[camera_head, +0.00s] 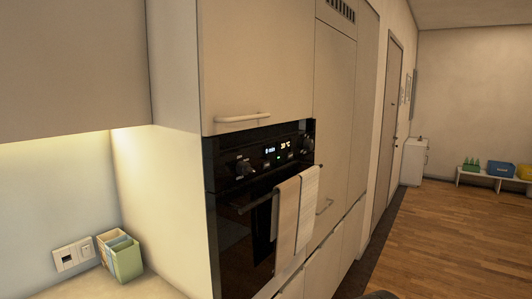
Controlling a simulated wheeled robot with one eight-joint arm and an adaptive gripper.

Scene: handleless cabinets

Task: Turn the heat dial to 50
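The black built-in oven (232,236) stands in the tall cabinet at the middle of the head view. Its control panel runs along the top. One dial (244,167) is at the panel's left and another dial (307,144) at its right; I cannot read which is the heat dial. A lit display (286,146) between them shows a small number that looks like 30 °C, too small to be sure. My gripper is not recognisable in this view.
Two towels (297,212) hang over the oven door handle (257,201), below the panel. A cabinet handle (242,118) sticks out above. A counter with small boxes (125,259) is at left. Open wooden floor (450,238) lies to the right.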

